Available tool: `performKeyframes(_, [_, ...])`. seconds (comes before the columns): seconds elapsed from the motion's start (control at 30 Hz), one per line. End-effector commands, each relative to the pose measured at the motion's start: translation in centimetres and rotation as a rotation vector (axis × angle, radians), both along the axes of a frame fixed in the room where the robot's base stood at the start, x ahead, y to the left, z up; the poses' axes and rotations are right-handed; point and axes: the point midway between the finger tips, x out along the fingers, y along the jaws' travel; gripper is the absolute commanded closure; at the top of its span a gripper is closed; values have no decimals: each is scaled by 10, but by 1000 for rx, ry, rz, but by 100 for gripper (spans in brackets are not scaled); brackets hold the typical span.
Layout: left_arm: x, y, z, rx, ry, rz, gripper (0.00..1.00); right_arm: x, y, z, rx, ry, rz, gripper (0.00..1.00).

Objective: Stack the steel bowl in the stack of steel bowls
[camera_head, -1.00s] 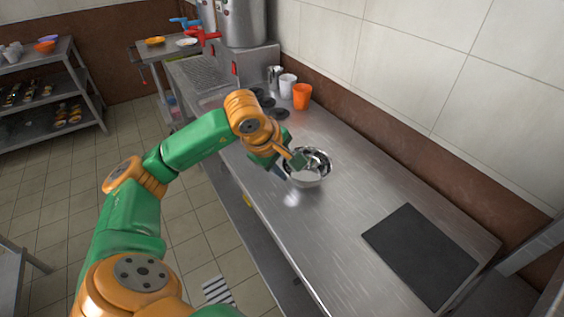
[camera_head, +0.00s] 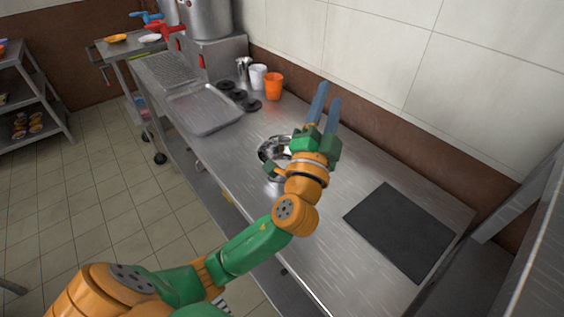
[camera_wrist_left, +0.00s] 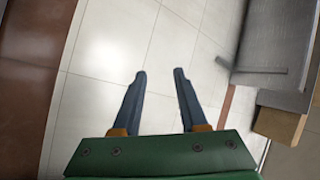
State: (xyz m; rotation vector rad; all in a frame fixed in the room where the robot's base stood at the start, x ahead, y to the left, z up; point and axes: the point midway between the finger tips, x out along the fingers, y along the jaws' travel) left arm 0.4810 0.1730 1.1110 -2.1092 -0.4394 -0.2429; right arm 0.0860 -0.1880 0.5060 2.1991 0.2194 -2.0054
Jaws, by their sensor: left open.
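Steel bowlware (camera_head: 267,152) stands on the steel counter (camera_head: 330,235), partly hidden behind my left wrist. I cannot tell whether it is one bowl or several nested. My left gripper (camera_head: 327,92) is open and empty, in front of the bowlware in the picture. Its two blue fingers point up and away toward the tiled wall. In the left wrist view, the open fingers (camera_wrist_left: 159,73) have nothing between them and no bowl shows. My right gripper is not in view.
A black board (camera_head: 400,230) lies on the counter at right. An orange cup (camera_head: 274,86), a white cup (camera_head: 258,77) and a metal tray (camera_head: 204,109) are farther back. A tiled wall (camera_head: 375,60) borders the counter. The counter's front middle is clear.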

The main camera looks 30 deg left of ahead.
Motion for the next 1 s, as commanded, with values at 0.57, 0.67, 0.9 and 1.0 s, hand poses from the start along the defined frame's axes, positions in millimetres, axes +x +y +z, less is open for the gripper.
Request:
performKeyframes(0.57, [-2,37,-183,-664,485,239,58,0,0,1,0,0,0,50])
performKeyframes(0.67, [12,44,-190,-663,482,236,58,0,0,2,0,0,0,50])
performKeyframes(0.9, [18,47,-193,-666,482,234,58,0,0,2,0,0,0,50])
performKeyframes(1.0, [18,47,-193,-665,482,234,74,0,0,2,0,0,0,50])
